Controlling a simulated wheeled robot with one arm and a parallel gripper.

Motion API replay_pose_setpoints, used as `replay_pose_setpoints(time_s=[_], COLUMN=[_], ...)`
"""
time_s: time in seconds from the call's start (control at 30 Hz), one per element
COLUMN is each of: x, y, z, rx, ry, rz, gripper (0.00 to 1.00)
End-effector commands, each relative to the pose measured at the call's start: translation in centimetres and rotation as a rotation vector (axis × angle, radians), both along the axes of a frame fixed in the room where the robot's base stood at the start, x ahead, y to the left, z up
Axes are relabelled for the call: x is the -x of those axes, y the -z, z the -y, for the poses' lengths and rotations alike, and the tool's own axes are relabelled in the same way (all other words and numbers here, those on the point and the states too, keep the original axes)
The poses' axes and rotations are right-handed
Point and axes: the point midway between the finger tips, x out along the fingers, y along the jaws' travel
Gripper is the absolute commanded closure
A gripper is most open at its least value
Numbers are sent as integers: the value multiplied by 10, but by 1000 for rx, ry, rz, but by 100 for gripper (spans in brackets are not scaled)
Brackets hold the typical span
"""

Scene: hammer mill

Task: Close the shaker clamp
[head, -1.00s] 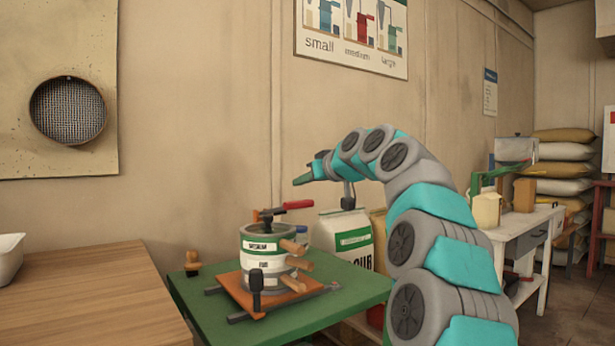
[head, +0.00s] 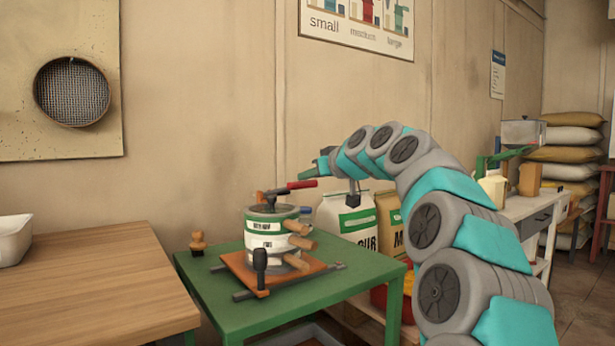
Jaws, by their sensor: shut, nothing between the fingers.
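The shaker stands on the green table, with a stack of white-and-grey sieves (head: 265,238) labelled in green and wooden pegs sticking out at its right. The stack sits on an orange base plate (head: 245,275). The shaker clamp, a dark lever with a red handle (head: 303,184), lies across the top of the stack, its handle pointing right and slightly up. My gripper (head: 312,173) is shut and empty, just above the red handle. I cannot tell whether it touches the handle. The clamp's catch is too small to make out.
The green table (head: 200,285) has a small wooden stamp-like knob (head: 198,243) at its back left. A wooden table (head: 90,290) with a white tray (head: 14,240) stands at the left. Flour bags (head: 350,222) stand behind the shaker, below my arm.

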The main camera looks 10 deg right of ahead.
Motion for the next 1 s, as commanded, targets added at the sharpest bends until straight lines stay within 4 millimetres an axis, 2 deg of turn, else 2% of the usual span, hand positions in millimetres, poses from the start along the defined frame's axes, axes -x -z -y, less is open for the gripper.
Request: replay_pose_setpoints(time_s=[0.6, 1.0], x=[12, 13], y=[58, 59], z=[5, 6], rx=[-49, -48], ry=[0, 1], rz=[116, 114], gripper=[100, 100])
